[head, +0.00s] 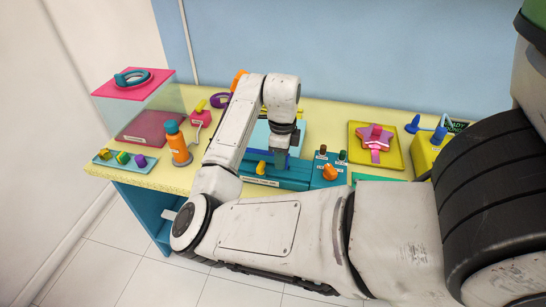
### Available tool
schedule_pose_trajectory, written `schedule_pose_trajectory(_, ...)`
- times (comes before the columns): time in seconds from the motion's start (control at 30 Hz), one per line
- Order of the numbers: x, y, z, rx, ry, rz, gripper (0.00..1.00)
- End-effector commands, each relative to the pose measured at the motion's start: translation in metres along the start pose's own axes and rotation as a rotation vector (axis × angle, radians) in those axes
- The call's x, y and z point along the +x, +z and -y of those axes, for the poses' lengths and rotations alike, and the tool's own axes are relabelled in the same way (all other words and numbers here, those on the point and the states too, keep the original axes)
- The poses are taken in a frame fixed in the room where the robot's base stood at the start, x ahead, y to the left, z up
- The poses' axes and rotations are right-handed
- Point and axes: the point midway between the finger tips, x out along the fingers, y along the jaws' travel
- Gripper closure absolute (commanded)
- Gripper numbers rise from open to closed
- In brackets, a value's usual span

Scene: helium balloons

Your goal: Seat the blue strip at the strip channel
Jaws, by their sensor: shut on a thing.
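My gripper (281,154) points down over the teal machine (283,180) in the middle of the table. The jaws are small and dark here and appear shut on a narrow thing, taken to be the blue strip. The strip's outline cannot be told apart from the blue parts around the jaws. The strip channel is not clearly visible; my wrist and forearm cover much of the machine. A pale blue panel (260,138) shows behind the gripper. I cannot tell whether the held thing touches the machine.
A teal box with an orange knob (330,172) adjoins the machine on the right. A yellow tray (364,151) holds a pink star balloon (375,137). An orange bottle (177,143) and a tray of coloured pieces (121,160) stand left. My arm crosses the table's front.

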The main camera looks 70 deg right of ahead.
Motion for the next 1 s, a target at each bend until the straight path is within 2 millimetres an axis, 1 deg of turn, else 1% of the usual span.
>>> schedule_pose_trajectory(0.1, 0.005, 0.0, 0.0, 0.0, 0.0, 0.0, 1.0)
schedule_pose_trajectory(0.53, 0.003, 0.001, 0.0, -0.004, -0.003, -0.002, 1.0)
schedule_pose_trajectory(1.0, 0.032, 0.001, -0.001, -0.004, -0.002, -0.001, 1.0)
